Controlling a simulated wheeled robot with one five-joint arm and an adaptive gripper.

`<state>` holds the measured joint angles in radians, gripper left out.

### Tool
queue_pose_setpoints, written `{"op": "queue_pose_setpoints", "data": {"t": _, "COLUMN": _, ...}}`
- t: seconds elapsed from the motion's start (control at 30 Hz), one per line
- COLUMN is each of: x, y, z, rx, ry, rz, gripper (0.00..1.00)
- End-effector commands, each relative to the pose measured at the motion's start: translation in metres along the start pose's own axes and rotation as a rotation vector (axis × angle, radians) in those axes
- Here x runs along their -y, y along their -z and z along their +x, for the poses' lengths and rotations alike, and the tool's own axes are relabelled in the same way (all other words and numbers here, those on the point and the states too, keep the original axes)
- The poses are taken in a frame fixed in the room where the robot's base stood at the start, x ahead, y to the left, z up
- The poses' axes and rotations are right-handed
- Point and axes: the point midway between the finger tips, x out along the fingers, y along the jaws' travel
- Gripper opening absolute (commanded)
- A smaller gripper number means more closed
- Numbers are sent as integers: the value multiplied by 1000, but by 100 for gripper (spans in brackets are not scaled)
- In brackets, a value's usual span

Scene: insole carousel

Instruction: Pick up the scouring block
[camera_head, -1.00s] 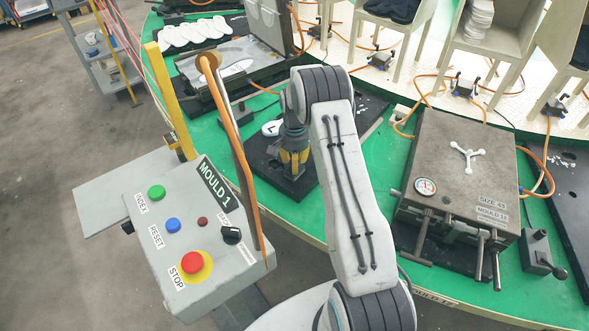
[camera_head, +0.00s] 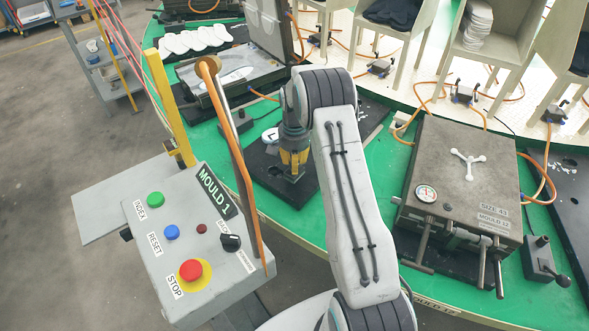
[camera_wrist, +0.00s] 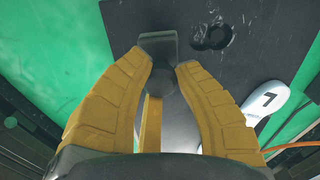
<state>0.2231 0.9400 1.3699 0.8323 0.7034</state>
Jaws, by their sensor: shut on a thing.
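My gripper (camera_wrist: 166,64), with yellow fingers, points down over a black plate in the wrist view. Its fingertips are closed in on a dark grey block (camera_wrist: 158,38), which I take for the scouring block. The block's far end shows beyond the fingertips; its nearer part is shaded and partly hidden between the fingers. In the head view my gripper (camera_head: 292,172) is low over the black plate (camera_head: 262,178) at the green table's edge, and the block is too small to make out there. I cannot tell whether the block touches the plate.
A white insole marked L (camera_head: 270,135) lies beside the gripper. The control box (camera_head: 195,245) with its yellow post stands left. A closed grey mould (camera_head: 465,185) with a gauge sits right. An open mould (camera_head: 235,75) and orange hoses lie behind.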

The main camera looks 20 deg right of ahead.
Motion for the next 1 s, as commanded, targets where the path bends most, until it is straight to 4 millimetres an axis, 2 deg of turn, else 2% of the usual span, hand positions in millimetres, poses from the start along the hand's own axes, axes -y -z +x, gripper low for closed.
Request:
{"op": "queue_pose_setpoints", "data": {"t": 0.07, "x": 1, "y": 1, "z": -15, "rx": -5, "ry": 4, "rz": 0, "gripper": 0}}
{"op": "queue_pose_setpoints", "data": {"t": 0.3, "x": -2, "y": -44, "z": -38, "rx": -3, "ry": 3, "rz": -4, "gripper": 0}}
{"op": "queue_pose_setpoints", "data": {"t": 0.6, "x": -4, "y": -89, "z": -66, "rx": -2, "ry": 2, "rz": -2, "gripper": 0}}
{"op": "queue_pose_setpoints", "data": {"t": 0.8, "x": -6, "y": -107, "z": -77, "rx": -1, "ry": 1, "rz": -1, "gripper": 0}}
{"op": "queue_pose_setpoints", "data": {"t": 1.0, "x": -6, "y": -115, "z": -82, "rx": -1, "ry": 1, "rz": -1, "gripper": 0}}
